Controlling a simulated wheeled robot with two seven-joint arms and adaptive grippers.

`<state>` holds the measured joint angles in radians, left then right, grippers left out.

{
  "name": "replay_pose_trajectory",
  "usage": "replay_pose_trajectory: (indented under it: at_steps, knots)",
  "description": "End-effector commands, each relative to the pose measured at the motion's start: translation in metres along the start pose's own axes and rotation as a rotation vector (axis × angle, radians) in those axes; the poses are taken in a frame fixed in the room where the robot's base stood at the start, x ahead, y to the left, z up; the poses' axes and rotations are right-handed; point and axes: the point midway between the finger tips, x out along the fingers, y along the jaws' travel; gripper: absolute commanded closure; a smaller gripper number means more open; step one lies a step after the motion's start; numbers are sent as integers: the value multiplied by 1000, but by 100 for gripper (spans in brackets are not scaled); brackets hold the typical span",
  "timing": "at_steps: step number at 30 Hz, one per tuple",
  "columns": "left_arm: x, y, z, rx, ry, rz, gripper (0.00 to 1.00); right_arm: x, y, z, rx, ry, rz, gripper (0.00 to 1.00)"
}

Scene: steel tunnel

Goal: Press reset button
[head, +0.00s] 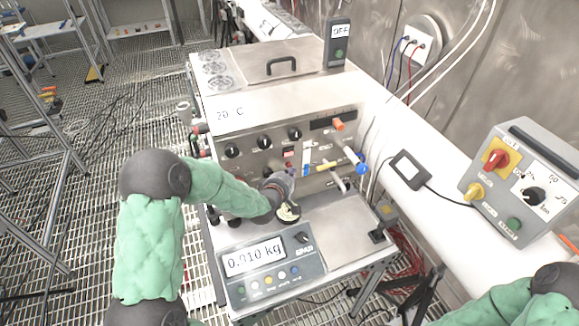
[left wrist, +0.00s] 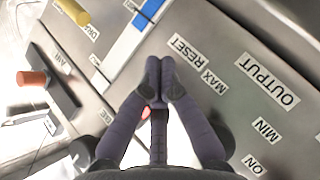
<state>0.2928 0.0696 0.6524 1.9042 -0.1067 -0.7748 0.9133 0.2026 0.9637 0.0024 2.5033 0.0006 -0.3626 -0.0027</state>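The steel control panel (head: 250,160) of the box faces me in the head view. In the left wrist view its RESET label (left wrist: 188,52) lies just beyond my fingertips; the button itself cannot be made out and may be hidden behind the fingers. My left gripper (left wrist: 160,78) is shut and empty, its two dark fingertips together in front of the panel near that label. In the head view my left gripper (head: 288,178) is small and close to the panel front; contact cannot be told. My right gripper is out of view.
Black knobs (head: 264,142) and an orange-tipped knob (head: 338,125) stick out of the panel. A grey control box (head: 520,190) with a red switch is at the right. OUTPUT (left wrist: 268,78) is labelled nearby.

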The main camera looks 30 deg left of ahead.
Motion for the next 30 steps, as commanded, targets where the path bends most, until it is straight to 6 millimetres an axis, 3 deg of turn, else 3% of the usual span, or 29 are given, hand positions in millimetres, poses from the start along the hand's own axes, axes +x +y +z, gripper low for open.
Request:
replay_pose_trajectory:
  at_steps: [30]
  knots:
    - [6, 0, -7, 0, 0, 0, 100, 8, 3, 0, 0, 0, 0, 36]
